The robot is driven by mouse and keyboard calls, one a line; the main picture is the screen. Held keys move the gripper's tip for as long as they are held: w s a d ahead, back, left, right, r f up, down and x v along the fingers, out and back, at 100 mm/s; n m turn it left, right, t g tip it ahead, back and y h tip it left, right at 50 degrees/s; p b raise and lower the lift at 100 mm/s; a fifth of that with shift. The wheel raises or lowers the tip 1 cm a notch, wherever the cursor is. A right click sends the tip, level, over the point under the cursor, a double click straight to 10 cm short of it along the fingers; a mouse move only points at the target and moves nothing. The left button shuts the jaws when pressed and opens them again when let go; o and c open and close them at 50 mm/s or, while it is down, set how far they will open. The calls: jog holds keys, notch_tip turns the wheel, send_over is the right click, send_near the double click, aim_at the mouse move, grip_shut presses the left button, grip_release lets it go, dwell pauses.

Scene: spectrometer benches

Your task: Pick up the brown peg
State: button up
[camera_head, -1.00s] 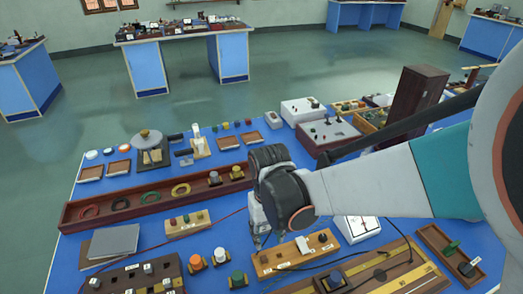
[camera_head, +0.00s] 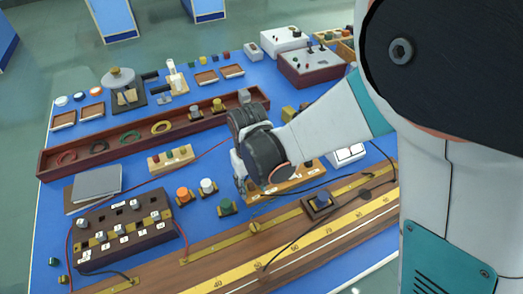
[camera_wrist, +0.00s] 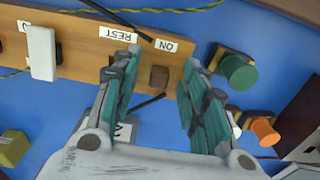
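The brown peg (camera_wrist: 159,77) is a small dark brown block standing on a light wooden board (camera_wrist: 84,52) with labels reading REST and ON. In the wrist view it lies between the two fingers of my gripper (camera_wrist: 162,60), which are spread apart with visible gaps on both sides. My gripper is open and holds nothing. In the head view my gripper (camera_head: 241,192) points down at the left end of the wooden board (camera_head: 262,199), and it hides the peg there.
A white block (camera_wrist: 41,52) stands on the same board. A green knob (camera_wrist: 238,70) and an orange knob (camera_wrist: 263,131) are close to the right finger. Thin cables cross the blue bench. A long wooden rail with a yellow scale (camera_head: 300,248) lies in front.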

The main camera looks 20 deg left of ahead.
jog(key=shift+r, duration=0.1)
grip_shut()
